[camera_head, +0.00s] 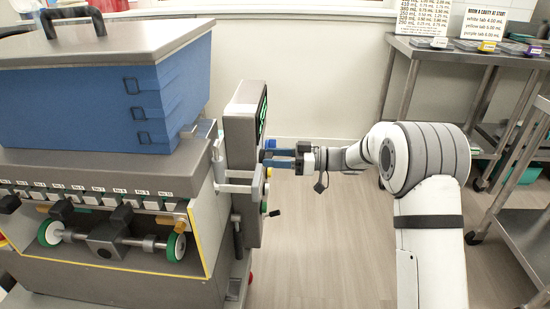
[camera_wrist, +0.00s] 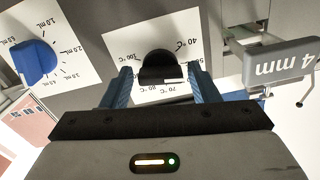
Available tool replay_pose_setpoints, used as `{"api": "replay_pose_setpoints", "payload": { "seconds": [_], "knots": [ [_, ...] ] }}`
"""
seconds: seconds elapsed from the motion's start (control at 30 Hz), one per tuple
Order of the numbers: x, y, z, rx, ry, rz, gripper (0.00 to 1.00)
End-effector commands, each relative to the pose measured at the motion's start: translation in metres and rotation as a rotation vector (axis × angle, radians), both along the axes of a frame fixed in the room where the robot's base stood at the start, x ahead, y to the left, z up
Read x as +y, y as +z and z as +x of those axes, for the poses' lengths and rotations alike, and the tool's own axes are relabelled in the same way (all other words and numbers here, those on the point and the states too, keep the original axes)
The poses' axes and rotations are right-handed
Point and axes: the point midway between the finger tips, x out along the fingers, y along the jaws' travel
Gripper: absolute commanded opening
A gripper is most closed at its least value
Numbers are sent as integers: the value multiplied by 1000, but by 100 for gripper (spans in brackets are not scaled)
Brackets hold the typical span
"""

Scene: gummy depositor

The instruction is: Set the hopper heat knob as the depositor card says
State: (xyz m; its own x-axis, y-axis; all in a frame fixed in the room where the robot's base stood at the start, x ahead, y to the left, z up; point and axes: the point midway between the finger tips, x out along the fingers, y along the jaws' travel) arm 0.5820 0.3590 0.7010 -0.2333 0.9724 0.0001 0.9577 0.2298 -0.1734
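The hopper heat knob (camera_wrist: 160,66) is black and sits on a white dial card (camera_wrist: 180,35) with °C marks, in the wrist view. Readable marks include 40, 70, 80 and 100 °C. A short white mark shows at its lower right edge; I cannot tell its exact setting. My gripper (camera_wrist: 161,76) is open, with one blue finger on each side of the knob and a gap on both sides. In the head view my gripper (camera_head: 285,158) is at the side of the depositor's upright panel (camera_head: 240,135), which hides the knob. No depositor card with a heat setting is readable.
A blue knob (camera_wrist: 36,60) on a mL dial sits left of the heat knob. A grey plate marked 4 mm (camera_wrist: 280,62) sticks out at the right. The blue hopper (camera_head: 110,95) stands left in the head view. Signs (camera_head: 480,25) stand on a steel table (camera_head: 465,56) at back right.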

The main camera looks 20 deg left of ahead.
Motion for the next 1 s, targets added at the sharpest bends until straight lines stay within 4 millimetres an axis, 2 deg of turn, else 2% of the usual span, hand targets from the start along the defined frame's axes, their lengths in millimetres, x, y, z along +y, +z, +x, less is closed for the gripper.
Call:
{"api": "replay_pose_setpoints", "payload": {
  "seconds": [0.03,0.43,0.77,1.0],
  "knots": [
    [0,0,0,0,0,0,51],
    [0,0,0,0,0,0,19],
    [0,0,0,53,0,-13,19],
    [0,0,0,203,0,-49,19]
  ]
}}
